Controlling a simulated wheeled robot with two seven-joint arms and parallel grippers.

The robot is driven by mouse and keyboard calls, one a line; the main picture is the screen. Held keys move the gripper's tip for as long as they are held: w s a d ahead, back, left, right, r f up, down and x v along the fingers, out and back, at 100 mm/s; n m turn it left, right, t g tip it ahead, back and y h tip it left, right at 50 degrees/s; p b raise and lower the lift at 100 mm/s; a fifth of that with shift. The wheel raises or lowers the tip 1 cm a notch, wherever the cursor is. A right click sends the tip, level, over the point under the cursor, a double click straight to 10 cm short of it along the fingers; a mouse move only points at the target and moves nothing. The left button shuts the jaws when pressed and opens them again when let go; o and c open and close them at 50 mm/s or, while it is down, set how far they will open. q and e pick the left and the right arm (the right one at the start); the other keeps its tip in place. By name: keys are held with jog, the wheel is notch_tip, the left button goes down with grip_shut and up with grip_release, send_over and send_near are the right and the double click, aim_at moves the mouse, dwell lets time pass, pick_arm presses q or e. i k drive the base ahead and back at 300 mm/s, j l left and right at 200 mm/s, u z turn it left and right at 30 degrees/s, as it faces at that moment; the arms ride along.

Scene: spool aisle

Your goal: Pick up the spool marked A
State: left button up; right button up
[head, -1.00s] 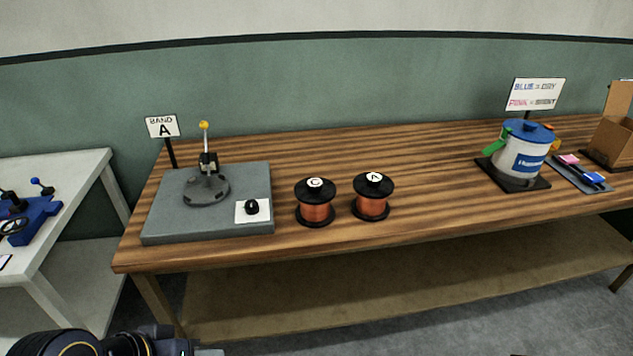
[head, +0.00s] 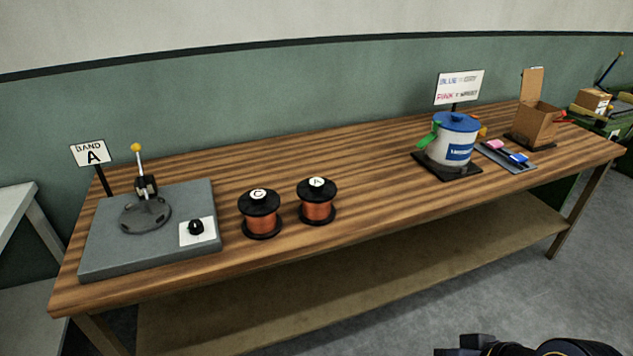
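The spool marked A (head: 317,210) stands upright on the wooden bench, with copper-coloured wire between black flanges and a white A label on top. The spool marked C (head: 261,225) stands just to its left, looks alike and is apart from it. Part of my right arm with its gripper (head: 466,348) shows at the bottom edge, right of centre, well away from both spools. Its fingers are cut off by the frame, so I cannot tell their opening. My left gripper is out of view.
Further right are a white-and-blue canister (head: 455,143), a tray (head: 505,155) and a cardboard box (head: 537,124). Bench wood around the spools is clear.

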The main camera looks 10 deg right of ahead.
aim_at(316, 194)
jog(key=i+l+u, duration=0.1)
jog(key=u, duration=1.25)
jog(key=l+u, duration=0.4)
jog(key=k+l+u, duration=0.15)
jog(key=l+u, duration=0.3)
jog(key=l, duration=0.15)
jog(key=k+l+u, duration=0.15)
jog(key=l+u, duration=0.25)
jog(key=k+l, duration=0.2)
jog(key=l, duration=0.2)
jog(key=k+l+u, duration=0.1)
jog(key=l, duration=0.25)
jog(key=k+l, duration=0.25)
jog(key=l, duration=0.15)
jog(key=k+l, duration=0.2)
jog(key=l, duration=0.15)
jog(key=i+u, duration=0.05)
